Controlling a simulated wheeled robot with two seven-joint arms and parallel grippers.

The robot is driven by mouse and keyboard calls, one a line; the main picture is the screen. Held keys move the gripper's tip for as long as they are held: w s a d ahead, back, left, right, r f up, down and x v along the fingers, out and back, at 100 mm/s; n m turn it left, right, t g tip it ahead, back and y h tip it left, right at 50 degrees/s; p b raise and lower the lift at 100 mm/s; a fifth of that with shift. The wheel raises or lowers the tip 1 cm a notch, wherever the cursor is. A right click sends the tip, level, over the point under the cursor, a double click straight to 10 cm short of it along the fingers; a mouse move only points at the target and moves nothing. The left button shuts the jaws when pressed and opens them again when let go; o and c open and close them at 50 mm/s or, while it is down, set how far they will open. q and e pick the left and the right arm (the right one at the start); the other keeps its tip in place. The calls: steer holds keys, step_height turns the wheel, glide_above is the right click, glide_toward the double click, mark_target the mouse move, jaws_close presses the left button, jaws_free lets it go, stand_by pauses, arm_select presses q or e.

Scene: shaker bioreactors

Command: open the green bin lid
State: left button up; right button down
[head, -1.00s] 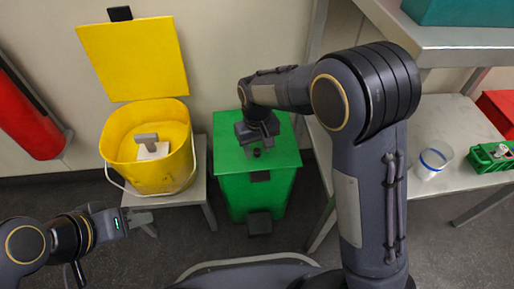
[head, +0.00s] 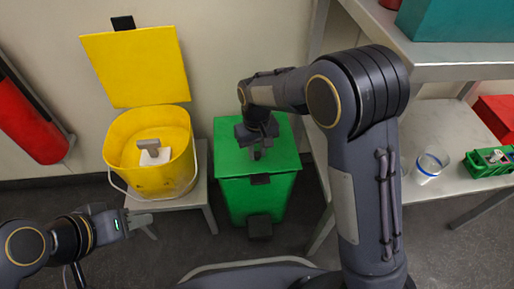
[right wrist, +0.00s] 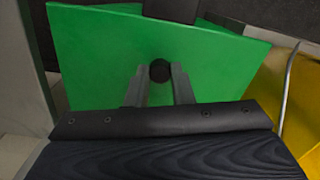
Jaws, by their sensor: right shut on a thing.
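The green bin (head: 255,198) stands on the floor in the middle of the head view, its flat green lid (head: 285,150) down. The lid also fills much of the right wrist view (right wrist: 100,60). A round black knob (right wrist: 160,70) sits on the lid between the fingers of my right gripper (right wrist: 158,85). In the head view the right gripper (head: 255,153) is over the lid and shut on the knob, which it mostly hides. My left gripper (head: 146,224) is at lower left, open and empty, its two fingers apart beside the small stool.
A yellow bin (head: 150,180) with its lid (head: 138,68) raised stands on a stool left of the green bin. A grey bench (head: 455,135) at right holds a clear cup (head: 430,166) and a green rack (head: 490,163). A red cylinder (head: 30,125) hangs at far left.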

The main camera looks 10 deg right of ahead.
steer(key=w+r+g+p, duration=0.6)
steer(key=r+p, duration=0.3)
steer(key=p, duration=0.7)
steer(key=shift+r, duration=0.4)
steer(key=shift+w, duration=0.15)
steer(key=c, duration=1.3)
jaws_free()
steer(key=shift+o, duration=0.2)
